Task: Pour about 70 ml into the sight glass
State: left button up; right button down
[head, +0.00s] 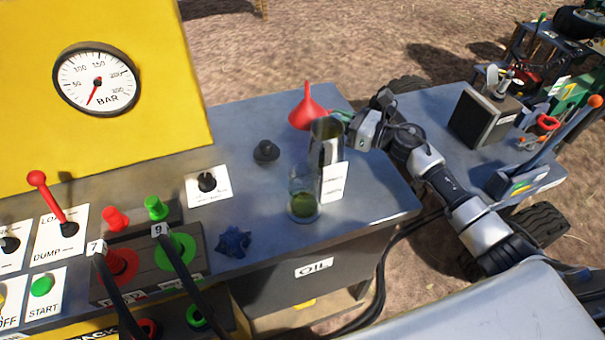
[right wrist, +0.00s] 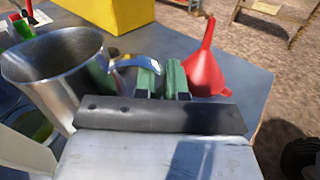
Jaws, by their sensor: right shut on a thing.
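My right gripper (head: 346,120) is shut on the handle of a metal jug (head: 325,140). In the right wrist view the green finger pads (right wrist: 163,80) close around the handle at the right side of the jug (right wrist: 62,75). The jug is roughly upright, perhaps slightly tilted, just behind the clear sight glass (head: 303,190). Green liquid stands in the lower part of the glass. The glass partly shows at the lower left of the wrist view (right wrist: 35,122). No stream of liquid shows. The jug's contents are hidden. My left gripper is not in view.
A white label card (head: 334,182) stands beside the glass. A red funnel (head: 307,110) is behind the jug, a black cap (head: 266,151) to its left. A blue star knob (head: 233,240) and hose couplings are further left. The grey bench (head: 360,205) is clear at front right.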

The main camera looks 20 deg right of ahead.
aim_at(335, 117)
jog(key=shift+r, duration=0.3)
jog(key=shift+s+r, duration=0.1)
jog(key=shift+a+r+p, duration=0.1)
jog(key=shift+r+p, duration=0.05)
jog(key=shift+p, duration=0.2)
jog(key=shift+s+a+r+n+p, duration=0.3)
jog(key=shift+r+n+p, duration=0.1)
jog(key=shift+r+n, duration=0.2)
jog(key=shift+s+a+r+n+p, duration=0.25)
jog(key=shift+s+r+n+p, duration=0.15)
jog(key=shift+r+n, duration=0.25)
jog(key=shift+s+a+r+n+p, duration=0.3)
jog(key=shift+r+n+p, duration=0.15)
jog(key=shift+r+n, duration=0.15)
jog(key=s+a+r+n+p, duration=0.4)
jog(key=r+n+p, duration=0.4)
jog(key=r, duration=0.1)
jog(key=shift+s+a+r+p, duration=0.25)
jog(key=shift+s+p, duration=0.1)
jog(key=shift+s, duration=0.05)
jog(key=shift+s+a+r+n+y+p, duration=0.15)
jog(key=shift+s+a+r+n+p, duration=0.25)
jog(key=shift+n, duration=0.3)
jog(key=shift+s+a+r+n+y+p, duration=0.2)
jog(key=shift+r+n+p, duration=0.25)
jog(key=shift+n, duration=0.2)
jog(key=shift+s+f+b, duration=0.1)
jog(key=shift+f+b, duration=0.1)
jog(key=shift+b, duration=0.15)
